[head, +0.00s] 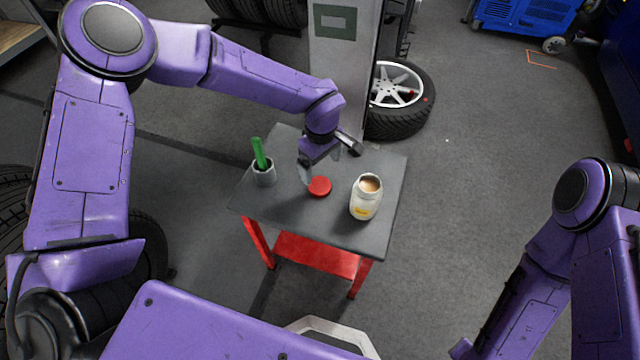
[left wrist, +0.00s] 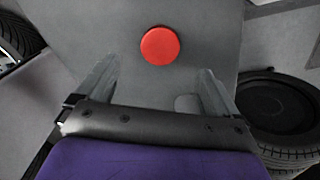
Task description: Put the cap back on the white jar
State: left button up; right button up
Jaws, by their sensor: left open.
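The red round cap (head: 319,187) lies flat on the small grey table, left of the white jar (head: 365,198). The jar stands upright and open, with brownish contents at its mouth and a yellow label. My left gripper (head: 318,174) is open and empty, above the table just beside the cap. In the left wrist view the cap (left wrist: 160,46) lies ahead of the gap between the two spread fingers (left wrist: 158,88). The jar is not seen in that view. My right arm shows at the right of the head view, but its gripper is out of sight.
A grey cup (head: 264,173) with a green stick (head: 259,152) stands on the table's left side. The table (head: 290,222) has a grey top and red frame. A grey post (head: 342,70) and a wheel (head: 400,98) stand behind it. Floor to the right is clear.

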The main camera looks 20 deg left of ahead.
aim_at(321, 186)
pick_arm(q)
jog(key=shift+d+f, duration=0.1)
jog(key=shift+f, duration=1.45)
notch_tip(321, 186, down, 5)
jog(key=shift+f, duration=0.1)
jog(key=c, duration=1.1)
